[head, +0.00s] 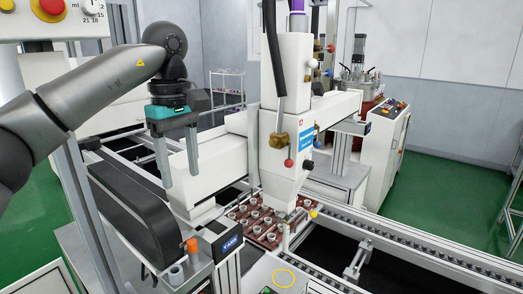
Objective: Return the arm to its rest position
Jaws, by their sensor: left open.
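My left arm (95,88) comes in from the left edge, raised above the machine. My left gripper (179,160) hangs from it with its fingers pointing down. The two grey fingers are apart, with nothing between them. The gripper is left of the white dispensing head and above the conveyor frame, in front of a white housing. My right gripper is not in view.
The white dispensing head (287,115) stands over a reddish-brown tray (240,212) with several small round parts. A black belt unit (135,210) lies below left of the gripper. A conveyor rail (420,258) runs right. A control box (55,18) is at upper left.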

